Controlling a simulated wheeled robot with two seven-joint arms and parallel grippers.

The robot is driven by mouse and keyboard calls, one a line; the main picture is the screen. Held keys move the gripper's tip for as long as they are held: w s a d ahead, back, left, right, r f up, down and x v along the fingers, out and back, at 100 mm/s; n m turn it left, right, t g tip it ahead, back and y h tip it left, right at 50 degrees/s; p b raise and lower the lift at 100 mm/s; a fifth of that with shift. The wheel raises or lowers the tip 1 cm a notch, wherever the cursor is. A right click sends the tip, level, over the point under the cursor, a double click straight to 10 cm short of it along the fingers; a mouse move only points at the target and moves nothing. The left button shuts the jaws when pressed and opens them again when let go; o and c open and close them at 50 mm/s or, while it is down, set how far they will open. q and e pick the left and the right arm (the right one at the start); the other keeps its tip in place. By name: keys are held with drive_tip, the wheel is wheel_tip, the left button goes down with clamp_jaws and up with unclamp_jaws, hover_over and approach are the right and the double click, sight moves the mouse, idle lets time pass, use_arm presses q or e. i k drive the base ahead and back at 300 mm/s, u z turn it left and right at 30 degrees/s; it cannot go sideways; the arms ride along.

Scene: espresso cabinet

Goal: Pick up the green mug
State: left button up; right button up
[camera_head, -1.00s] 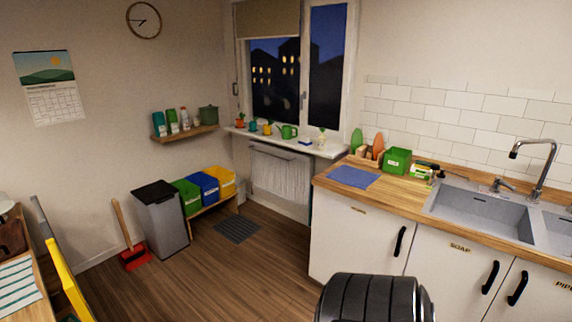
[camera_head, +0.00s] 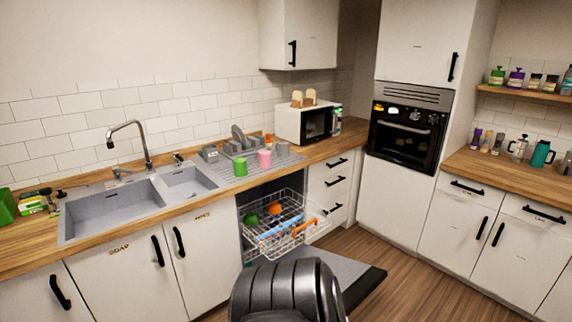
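A green mug (camera_head: 240,167) stands on the grey drainboard right of the sink, at the left end of a row with a pink mug (camera_head: 264,159) and a grey mug (camera_head: 282,149). No gripper shows in the head view, so I cannot see whether either is open or shut. A dark ribbed part of my own body fills the bottom middle.
The dishwasher is open below the drainboard, its rack (camera_head: 274,222) pulled out with coloured dishes and its door (camera_head: 352,282) lowered over the floor. A dish rack (camera_head: 240,146) and a microwave (camera_head: 307,122) stand behind and right. Wooden floor is free at right.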

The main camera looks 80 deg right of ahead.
sight(238, 163)
drive_tip(key=z, duration=3.2)
drive_tip(key=i, duration=1.65)
